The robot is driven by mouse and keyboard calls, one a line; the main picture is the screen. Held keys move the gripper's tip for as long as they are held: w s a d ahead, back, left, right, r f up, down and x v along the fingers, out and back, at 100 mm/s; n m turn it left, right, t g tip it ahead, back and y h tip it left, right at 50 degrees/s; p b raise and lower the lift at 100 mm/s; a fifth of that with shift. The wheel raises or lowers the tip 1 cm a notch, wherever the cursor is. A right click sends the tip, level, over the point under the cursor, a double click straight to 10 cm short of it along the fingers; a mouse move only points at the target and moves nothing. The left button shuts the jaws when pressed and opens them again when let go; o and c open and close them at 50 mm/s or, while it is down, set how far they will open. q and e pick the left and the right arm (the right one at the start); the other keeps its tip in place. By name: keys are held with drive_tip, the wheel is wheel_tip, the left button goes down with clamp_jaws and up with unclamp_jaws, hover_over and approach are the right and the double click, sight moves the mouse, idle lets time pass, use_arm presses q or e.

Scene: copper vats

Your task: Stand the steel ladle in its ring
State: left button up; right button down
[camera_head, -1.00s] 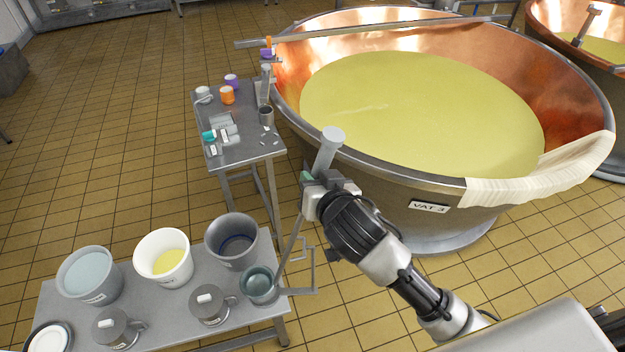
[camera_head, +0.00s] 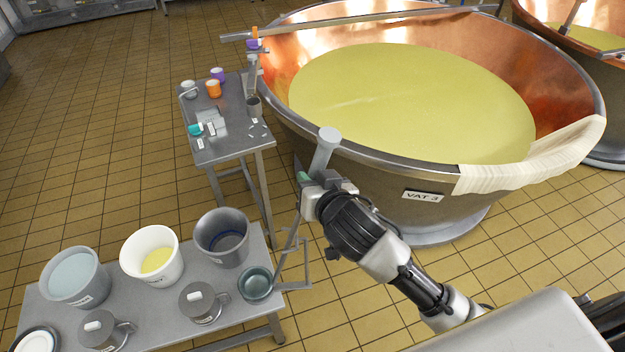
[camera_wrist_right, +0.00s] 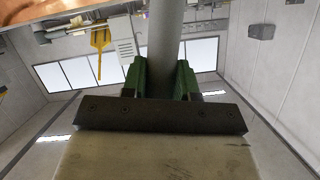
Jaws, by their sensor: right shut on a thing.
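The steel ladle (camera_head: 257,283) has a round cup, a thin rod and a thick grey grip. My right gripper (camera_head: 312,187) is shut on its handle, and the grip's rounded end stands up above the fingers. The handle also fills the gap between the green finger pads (camera_wrist_right: 161,78) in the right wrist view. The ladle leans, with its cup low at the right end of the near table; I cannot tell whether it touches. A thin metal bracket (camera_head: 308,266) sticks out from that table end, beside the cup. I cannot make out a ring clearly. My left gripper is not in view.
The near steel table (camera_head: 153,303) holds a grey bucket (camera_head: 222,236), a white bucket (camera_head: 152,256), a pail of pale liquid (camera_head: 74,276) and lidded jugs (camera_head: 203,301). A small table (camera_head: 240,142) stands behind. The copper vat (camera_head: 425,172) is at the right.

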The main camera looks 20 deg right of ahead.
drive_tip(key=shift+p, duration=0.4)
idle(0.3)
drive_tip(key=c, duration=0.8)
unclamp_jaws()
drive_tip(key=shift+f, duration=0.1)
drive_tip(key=shift+s, duration=0.1)
